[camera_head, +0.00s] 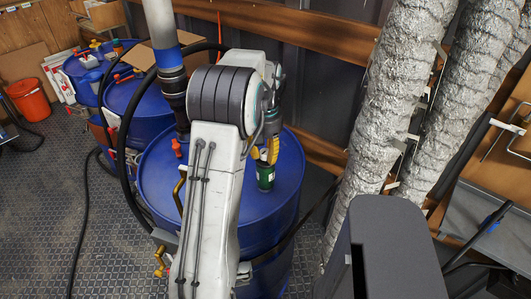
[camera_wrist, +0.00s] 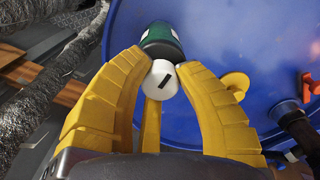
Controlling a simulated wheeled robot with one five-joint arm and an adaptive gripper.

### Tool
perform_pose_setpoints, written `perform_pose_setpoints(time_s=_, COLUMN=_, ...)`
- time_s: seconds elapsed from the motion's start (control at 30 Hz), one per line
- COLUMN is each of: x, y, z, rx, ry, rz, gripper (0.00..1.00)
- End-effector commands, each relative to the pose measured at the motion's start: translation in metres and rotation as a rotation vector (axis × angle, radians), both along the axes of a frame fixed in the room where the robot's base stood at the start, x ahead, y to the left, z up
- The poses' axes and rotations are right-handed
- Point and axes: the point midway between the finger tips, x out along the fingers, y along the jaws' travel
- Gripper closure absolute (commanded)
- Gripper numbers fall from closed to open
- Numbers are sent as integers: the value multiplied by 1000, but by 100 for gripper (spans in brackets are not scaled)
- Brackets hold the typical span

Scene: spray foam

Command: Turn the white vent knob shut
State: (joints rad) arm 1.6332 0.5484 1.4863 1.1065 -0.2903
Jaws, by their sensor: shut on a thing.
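The white vent knob (camera_wrist: 162,79) has a black mark across its face and sits at the end of a dark green canister (camera_wrist: 160,42). In the head view the green canister (camera_head: 265,177) stands on the top of a blue drum (camera_head: 161,190). My gripper (camera_wrist: 165,68) has yellow fingers on both sides of the knob, and a further finger shows below it in the wrist view. It is shut on the knob.
A red-orange valve (camera_head: 176,147) and a dark pipe fitting (camera_head: 172,88) stand on the same drum. Silver foil ducts (camera_head: 400,85) rise at the right. More blue drums (camera_head: 128,98) and an orange bucket (camera_head: 29,99) are at the left.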

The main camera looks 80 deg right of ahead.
Motion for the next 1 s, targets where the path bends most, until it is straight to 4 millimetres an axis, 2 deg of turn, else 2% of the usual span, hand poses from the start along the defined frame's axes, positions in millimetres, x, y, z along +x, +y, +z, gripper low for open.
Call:
perform_pose_setpoints(time_s=0.03, x=0, y=0, z=0, rx=1, ry=0, rz=0, gripper=92)
perform_pose_setpoints(time_s=0.13, x=0, y=0, z=0, rx=1, ry=0, rz=0, gripper=100)
perform_pose_setpoints(time_s=0.47, x=0, y=0, z=-1, rx=2, ry=-1, rz=-43, gripper=100)
perform_pose_setpoints(time_s=0.67, x=0, y=0, z=-1, rx=3, ry=0, rz=-162, gripper=100)
perform_pose_setpoints(time_s=1.0, x=0, y=1, z=-2, rx=6, ry=1, rz=-477, gripper=100)
